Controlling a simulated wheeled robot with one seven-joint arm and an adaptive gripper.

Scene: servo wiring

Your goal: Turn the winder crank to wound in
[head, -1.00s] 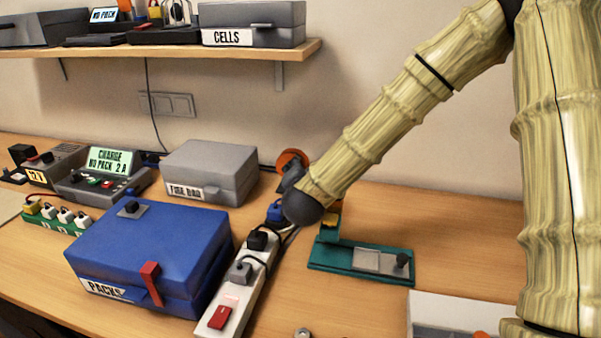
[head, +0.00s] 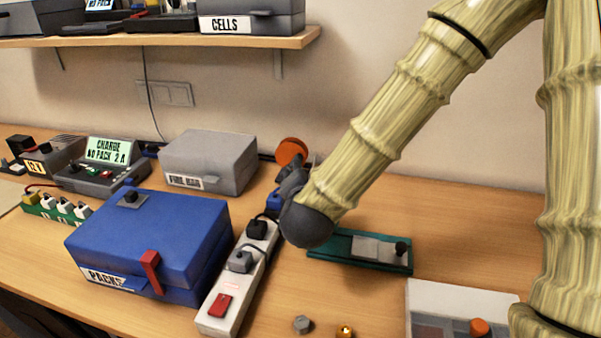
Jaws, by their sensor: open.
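An orange round part (head: 292,151), perhaps the winder, stands at the back of the bench beside the grey box. No crank handle can be made out on it. My gripper (head: 290,180) is just below and in front of this orange part, mostly hidden behind the dark rounded end of my arm. Its fingers are too covered to show clearly, and I cannot tell whether they touch the orange part. Nothing shows held in it.
The grey box (head: 210,160) is behind. A teal base (head: 330,248) sits to the right. Bench in front is mostly clear, with small hardware (head: 302,324).

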